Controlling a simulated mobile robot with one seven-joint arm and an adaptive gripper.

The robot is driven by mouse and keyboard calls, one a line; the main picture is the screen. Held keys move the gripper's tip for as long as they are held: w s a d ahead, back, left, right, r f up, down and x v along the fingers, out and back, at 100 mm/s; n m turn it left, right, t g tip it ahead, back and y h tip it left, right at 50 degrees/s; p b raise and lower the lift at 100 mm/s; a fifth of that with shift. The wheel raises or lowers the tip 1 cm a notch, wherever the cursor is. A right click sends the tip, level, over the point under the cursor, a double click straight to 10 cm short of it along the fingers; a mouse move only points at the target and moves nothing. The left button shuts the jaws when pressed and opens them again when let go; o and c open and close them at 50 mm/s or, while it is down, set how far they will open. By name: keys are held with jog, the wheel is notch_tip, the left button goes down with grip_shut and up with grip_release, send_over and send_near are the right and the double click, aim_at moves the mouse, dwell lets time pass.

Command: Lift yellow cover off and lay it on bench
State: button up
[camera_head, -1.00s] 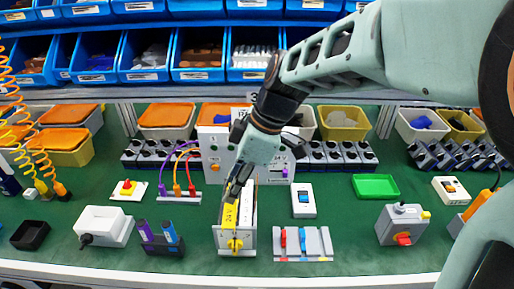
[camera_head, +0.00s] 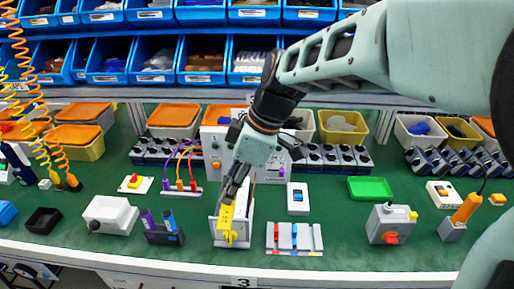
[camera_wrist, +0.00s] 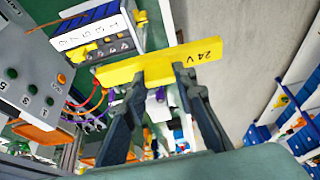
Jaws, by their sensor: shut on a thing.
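The yellow cover, a narrow bar marked "24 V", is in my gripper in the wrist view (camera_wrist: 165,65); it also shows in the head view (camera_head: 225,219). My gripper (camera_wrist: 160,76) is shut on it, one dark finger on each side; in the head view the gripper (camera_head: 232,196) comes from above. The pale switch box (camera_head: 246,216) stands upright just behind the cover, with a yellow knob (camera_head: 231,237) low on its front. In the wrist view the box (camera_wrist: 92,36) is above left of the cover. I cannot tell whether they touch. The cover partly hides the box front.
The green bench (camera_head: 345,235) has free room right of the grey panel with red and blue levers (camera_head: 294,238). A holder with purple and blue items (camera_head: 164,232) stands left of the box. A small white switch (camera_head: 298,198) and a green tray (camera_head: 370,189) lie to the right.

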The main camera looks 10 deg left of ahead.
jog(key=shift+r+p, duration=1.4)
jog(key=shift+r, duration=0.95)
